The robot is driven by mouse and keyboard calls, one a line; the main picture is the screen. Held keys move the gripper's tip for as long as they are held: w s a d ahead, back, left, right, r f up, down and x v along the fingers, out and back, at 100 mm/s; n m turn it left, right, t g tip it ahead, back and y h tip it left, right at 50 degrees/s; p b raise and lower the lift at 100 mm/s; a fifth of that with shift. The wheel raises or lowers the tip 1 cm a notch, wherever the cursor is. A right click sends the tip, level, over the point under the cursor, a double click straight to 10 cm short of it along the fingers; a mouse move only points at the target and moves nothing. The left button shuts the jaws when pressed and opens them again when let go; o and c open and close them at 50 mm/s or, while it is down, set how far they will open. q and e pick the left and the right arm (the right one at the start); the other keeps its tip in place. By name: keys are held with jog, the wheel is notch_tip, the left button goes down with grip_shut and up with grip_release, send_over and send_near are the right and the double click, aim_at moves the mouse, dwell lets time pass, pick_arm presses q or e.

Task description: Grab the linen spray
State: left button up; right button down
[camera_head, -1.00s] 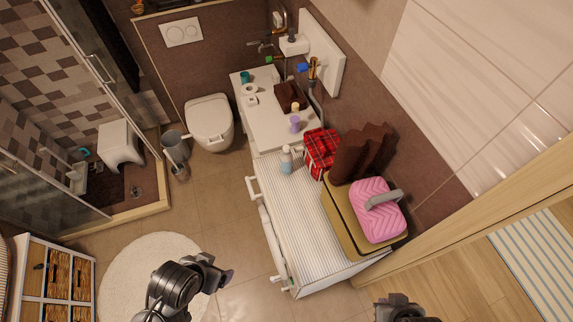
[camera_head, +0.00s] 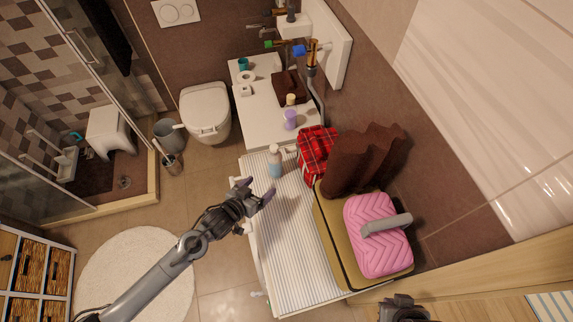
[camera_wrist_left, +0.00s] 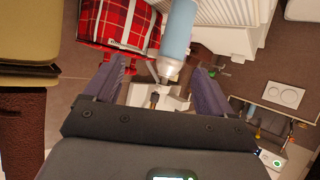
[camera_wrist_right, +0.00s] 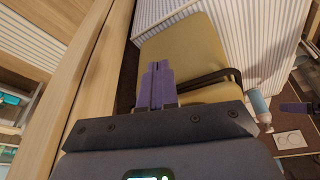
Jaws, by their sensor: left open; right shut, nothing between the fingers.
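The linen spray, a light-blue bottle with a white top (camera_head: 275,162), stands upright on the striped top of the white unit (camera_head: 285,255), beside a red plaid bag (camera_head: 318,155). My left gripper (camera_head: 255,190) is open and empty, just in front of the bottle at the unit's left edge. In the left wrist view the bottle (camera_wrist_left: 178,38) lies ahead of the open fingers, a little right of centre, not clearly between them. My right gripper shows partly at the bottom edge of the head view (camera_head: 402,308); in its wrist view the fingers (camera_wrist_right: 158,75) are shut and empty.
A pink case with a grey handle (camera_head: 375,235) rests on a tan box (camera_head: 330,240); brown towels (camera_head: 365,160) stand behind. The striped surface before the tan box is clear.

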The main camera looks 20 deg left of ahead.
pick_arm(q)
jog(key=b, duration=0.2)
send_near(271, 162)
jog(key=w+f, duration=0.2)
jog(key=shift+m+t, duration=0.4)
jog(key=shift+t, duration=0.1)
jog(key=x, duration=0.4)
jog(key=shift+w+d+r, duration=0.15)
jog(key=shift+w+d, duration=0.15)
jog(key=shift+f+x, duration=0.1)
jog(key=shift+x, duration=1.35)
jog(key=shift+f+x, duration=0.15)
jog(key=shift+x, duration=1.25)
pick_arm(e)
jog(key=shift+s+a+f, duration=0.1)
jog(key=shift+s+f, duration=0.1)
jog(key=shift+f, duration=0.85)
jog(key=shift+s+f, duration=0.2)
jog(key=shift+f, duration=0.8)
pick_arm(q)
jog(key=shift+s+d, duration=0.1)
jog(key=shift+c, duration=0.3)
grip_shut()
pick_arm(e)
jog(key=shift+a, duration=0.1)
